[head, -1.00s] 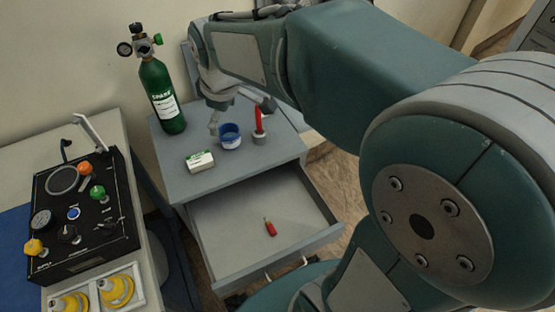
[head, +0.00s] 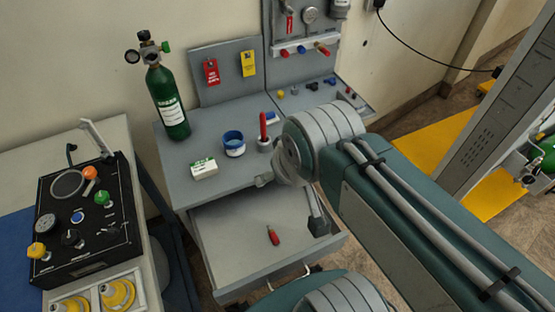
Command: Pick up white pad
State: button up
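A small white block with a green-marked top (head: 204,168), probably the white pad, lies on the grey cabinet top (head: 185,180) near its front left edge. Nothing touches it. My arm comes in from the right, and its wrist end hangs over the right part of the open drawer. My gripper (head: 319,224) seems to be the dark grey end there, to the right of the white block and apart from it. Its fingers cannot be made out.
A blue-and-white tape roll or cup (head: 233,144) and a red stick in a holder (head: 264,132) stand behind the block. A green cylinder (head: 168,102) stands at back left. The open drawer (head: 235,262) holds a red-handled tool (head: 273,235). A black control box (head: 85,220) is left.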

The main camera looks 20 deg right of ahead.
aim_at(272, 118)
jog(key=k+l+u, duration=0.15)
jog(key=l, duration=0.25)
jog(key=k+l+u, duration=0.1)
jog(key=k+l, duration=0.2)
jog(key=i+l+u, duration=0.1)
jog(key=l+u, duration=0.2)
jog(key=l, duration=0.4)
jog(key=l+u, duration=0.25)
jog(key=l, duration=0.4)
jog(key=i+l+u, duration=0.2)
jog(key=i+l, duration=0.25)
jog(key=i+l+u, duration=0.2)
jog(key=i+l, duration=0.2)
jog(key=l, duration=0.1)
